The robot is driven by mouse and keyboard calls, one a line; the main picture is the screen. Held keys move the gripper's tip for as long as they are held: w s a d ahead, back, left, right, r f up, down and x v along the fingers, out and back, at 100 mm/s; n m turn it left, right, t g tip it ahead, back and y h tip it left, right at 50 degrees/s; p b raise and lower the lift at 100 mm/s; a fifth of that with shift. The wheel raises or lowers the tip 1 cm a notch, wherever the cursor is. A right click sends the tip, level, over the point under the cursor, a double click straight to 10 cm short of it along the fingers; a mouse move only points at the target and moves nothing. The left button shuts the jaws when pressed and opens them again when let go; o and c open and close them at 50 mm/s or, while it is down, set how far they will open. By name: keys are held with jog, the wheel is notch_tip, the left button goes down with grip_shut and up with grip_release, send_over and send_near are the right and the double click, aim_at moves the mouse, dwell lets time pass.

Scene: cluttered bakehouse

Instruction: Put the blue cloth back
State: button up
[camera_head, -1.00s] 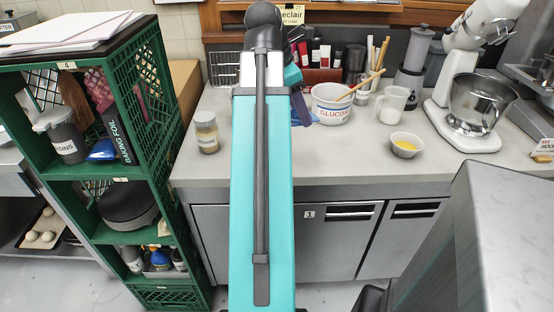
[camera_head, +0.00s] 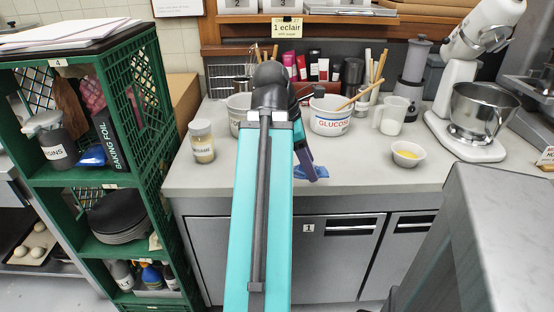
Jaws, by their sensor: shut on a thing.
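The blue cloth (camera_head: 318,172) is a small crumpled piece low at the end of my arm, over the front part of the grey worktop (camera_head: 400,172). My gripper (camera_head: 309,175) is shut on it, pointing down just right of my teal arm link. The arm partly hides the gripper and what lies behind it. I cannot tell whether the cloth touches the worktop.
Near the cloth stand a glucose tub (camera_head: 330,122), a lidded jar (camera_head: 202,142), a white jug (camera_head: 392,116) and a yellow-filled bowl (camera_head: 407,153). A mixer (camera_head: 474,118) stands right. A green crate shelf (camera_head: 120,180) at left holds a blue item (camera_head: 92,155) beside baking foil.

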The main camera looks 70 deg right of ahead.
jog(key=shift+d+r, duration=0.1)
jog(key=w+d+p, duration=0.1)
jog(key=w+p, duration=0.1)
jog(key=p, duration=0.1)
jog(key=shift+d, duration=0.1)
jog(key=w+d+p, duration=0.1)
jog(key=p, duration=0.1)
jog(key=w+d+p, duration=0.1)
jog(key=p, duration=0.2)
jog(key=w+d+p, duration=0.1)
jog(key=w+p, duration=0.1)
jog(key=p, duration=0.1)
jog(key=shift+d+f, duration=0.15)
jog(key=shift+f, duration=0.1)
jog(key=shift+w+d+p, duration=0.25)
jog(key=shift+p, duration=0.75)
jog(key=p, duration=0.3)
jog(key=shift+w+d, duration=0.3)
jog(key=shift+w, duration=0.05)
jog(key=p, duration=0.3)
jog(key=w+p, duration=0.1)
jog(key=p, duration=0.3)
jog(key=shift+d+f, duration=0.15)
jog(key=shift+d, duration=0.1)
